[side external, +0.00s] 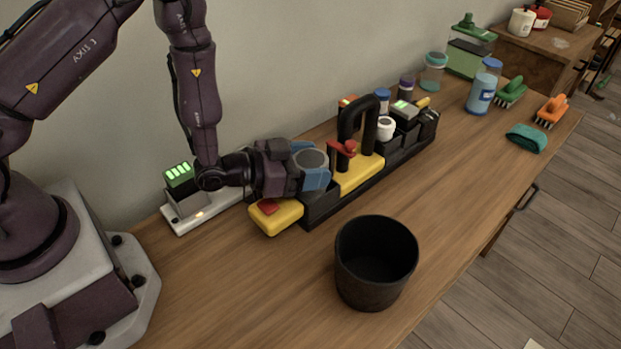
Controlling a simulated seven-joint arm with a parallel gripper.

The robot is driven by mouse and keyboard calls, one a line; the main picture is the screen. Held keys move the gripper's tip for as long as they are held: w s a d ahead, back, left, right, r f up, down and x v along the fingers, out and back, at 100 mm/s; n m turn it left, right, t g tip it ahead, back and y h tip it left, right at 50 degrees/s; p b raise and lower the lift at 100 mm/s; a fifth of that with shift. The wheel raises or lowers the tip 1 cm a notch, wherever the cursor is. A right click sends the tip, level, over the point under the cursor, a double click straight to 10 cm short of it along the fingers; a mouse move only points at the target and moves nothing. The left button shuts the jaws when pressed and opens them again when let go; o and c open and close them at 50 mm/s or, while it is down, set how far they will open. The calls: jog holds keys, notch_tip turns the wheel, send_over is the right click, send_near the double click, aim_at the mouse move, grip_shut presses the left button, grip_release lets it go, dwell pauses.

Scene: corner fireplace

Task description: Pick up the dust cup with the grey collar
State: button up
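My gripper (312,165) reaches in level from the left, over the left end of the black caddy (322,213). Its blue finger parts lie on both sides of a round piece with a grey top (311,158), which looks like the dust cup with the grey collar. The fingers and the wrist hide most of its body. I cannot tell whether the fingers press on it or only stand around it. It appears to sit at the caddy's left end; its underside is hidden.
A yellow block with a red button (276,216) lies just below my gripper. A tall black handle (352,125) and a red knob (343,148) rise close to its right. A black bin (374,275) stands in front. The front left tabletop is clear.

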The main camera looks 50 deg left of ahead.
jog(key=shift+r, duration=0.15)
notch_tip(320, 180, up, 18)
dwell(0.9)
dwell(0.5)
jog(key=s+d, duration=0.2)
jog(key=d, duration=0.8)
jog(key=s+d, duration=0.3)
jog(key=d, duration=0.7)
jog(key=shift+s+d+r, duration=0.15)
jog(key=shift+s+d, duration=0.05)
